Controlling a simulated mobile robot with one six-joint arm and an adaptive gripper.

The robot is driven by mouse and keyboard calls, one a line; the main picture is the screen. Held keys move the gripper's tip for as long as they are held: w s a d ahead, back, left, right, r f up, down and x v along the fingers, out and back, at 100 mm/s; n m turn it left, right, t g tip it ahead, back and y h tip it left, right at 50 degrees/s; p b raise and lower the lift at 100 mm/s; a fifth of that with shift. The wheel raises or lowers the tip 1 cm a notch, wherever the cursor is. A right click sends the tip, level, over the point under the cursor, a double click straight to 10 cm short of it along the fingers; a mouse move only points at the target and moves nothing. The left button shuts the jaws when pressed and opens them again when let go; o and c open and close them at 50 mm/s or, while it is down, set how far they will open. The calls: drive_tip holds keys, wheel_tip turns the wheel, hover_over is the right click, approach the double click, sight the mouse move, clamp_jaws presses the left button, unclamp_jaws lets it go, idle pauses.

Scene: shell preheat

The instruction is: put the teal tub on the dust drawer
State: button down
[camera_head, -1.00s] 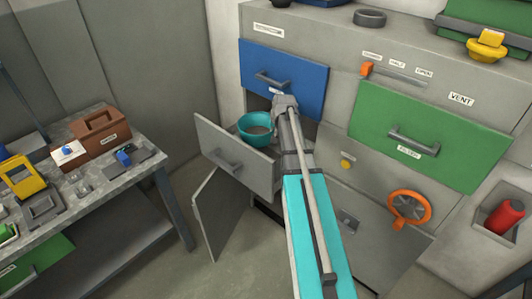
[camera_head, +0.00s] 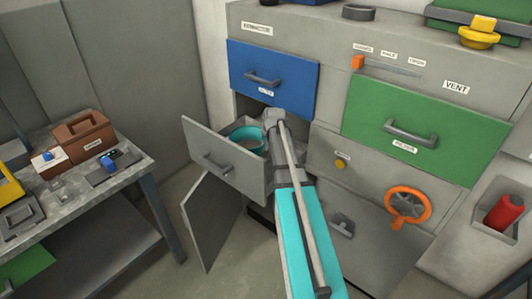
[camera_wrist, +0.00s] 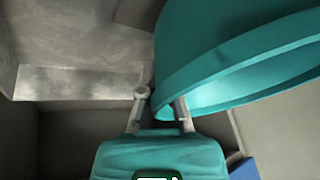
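The teal tub (camera_head: 247,139) sits low inside the open grey drawer (camera_head: 218,160), below the closed blue drawer. The drawer's front panel hides the tub's lower part in the head view. No label naming the dust drawer is readable. My gripper (camera_wrist: 162,98) reaches in over the drawer at the tub's right side. In the wrist view the tub (camera_wrist: 235,60) fills the upper right, with one finger on each side of its rim. The fingers stand apart, with a gap beside the left one. The tub's base is hidden.
The blue drawer (camera_head: 272,80) is just above. A green drawer (camera_head: 410,130) and an orange wheel (camera_head: 408,205) are to the right. A grey door (camera_head: 213,217) hangs open below the drawer. A workbench (camera_head: 105,195) with small items stands at left.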

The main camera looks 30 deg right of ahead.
drive_tip(key=shift+f, duration=0.1)
drive_tip(key=shift+f+b, duration=1.8)
drive_tip(key=shift+b, duration=0.15)
drive_tip(key=shift+f, duration=0.15)
drive_tip(key=c, duration=0.8)
unclamp_jaws()
drive_tip(key=shift+r, duration=0.3)
drive_tip(key=p+v, duration=1.1)
drive_tip(key=shift+s+r, duration=0.2)
drive_tip(key=shift+r, duration=0.2)
